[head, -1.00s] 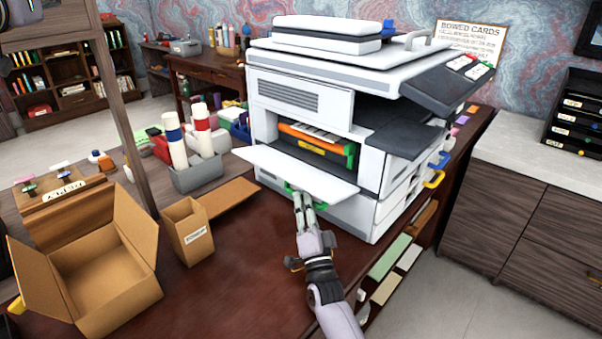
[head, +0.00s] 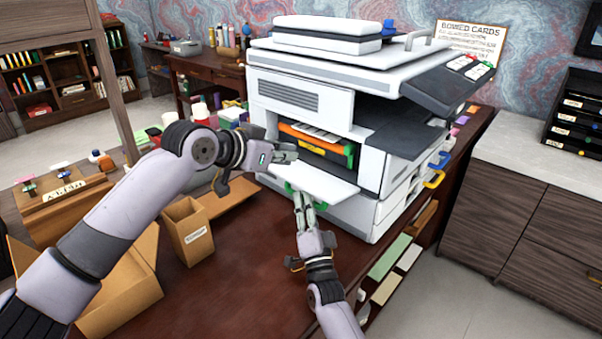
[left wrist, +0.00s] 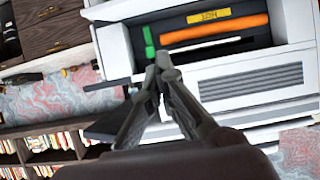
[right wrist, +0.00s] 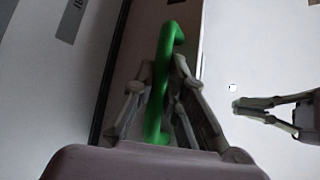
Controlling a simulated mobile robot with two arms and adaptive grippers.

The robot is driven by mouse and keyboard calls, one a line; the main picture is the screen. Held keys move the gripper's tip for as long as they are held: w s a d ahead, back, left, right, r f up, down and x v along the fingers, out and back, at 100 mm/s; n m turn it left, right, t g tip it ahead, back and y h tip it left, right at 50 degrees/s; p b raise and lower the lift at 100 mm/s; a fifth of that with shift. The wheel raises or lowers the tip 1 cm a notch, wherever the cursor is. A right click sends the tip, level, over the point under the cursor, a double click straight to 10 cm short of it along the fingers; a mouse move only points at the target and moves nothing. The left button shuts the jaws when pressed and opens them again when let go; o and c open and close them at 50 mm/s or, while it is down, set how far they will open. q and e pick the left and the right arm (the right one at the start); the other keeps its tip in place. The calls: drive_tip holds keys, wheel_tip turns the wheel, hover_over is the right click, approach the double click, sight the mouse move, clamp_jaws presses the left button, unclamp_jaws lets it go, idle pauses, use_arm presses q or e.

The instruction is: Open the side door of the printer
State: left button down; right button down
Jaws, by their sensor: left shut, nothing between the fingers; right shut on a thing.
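The white printer (head: 300,97) stands on the brown desk. Its side door (head: 322,187) is folded down and open, lying about level. Inside the opening are an orange roller (head: 312,133) and a green lever (head: 350,155); the roller (left wrist: 215,33) also shows in the left wrist view. My right gripper (head: 303,197) is shut on the green handle (right wrist: 163,85) at the door's front edge. My left gripper (head: 292,152) is shut and empty, in front of the opening and over the door's left part. Whether it touches the door is hard to tell.
An open cardboard box (head: 130,290) and a small carton (head: 190,230) stand on the desk at left, partly behind my left arm. Bottles and trays stand behind them.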

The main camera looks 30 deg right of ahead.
use_arm(q)
hover_over(301, 186)
drive_tip(key=f, duration=0.2)
drive_tip(key=shift+d+f, duration=0.3)
use_arm(e)
drive_tip(key=shift+d+r, duration=0.1)
drive_tip(key=shift+d, duration=0.2)
use_arm(q)
drive_tip(key=f, duration=0.3)
drive_tip(key=shift+a+f, duration=0.1)
drive_tip(key=shift+a, duration=0.1)
drive_tip(key=shift+a+f, duration=0.1)
drive_tip(key=shift+f, duration=0.4)
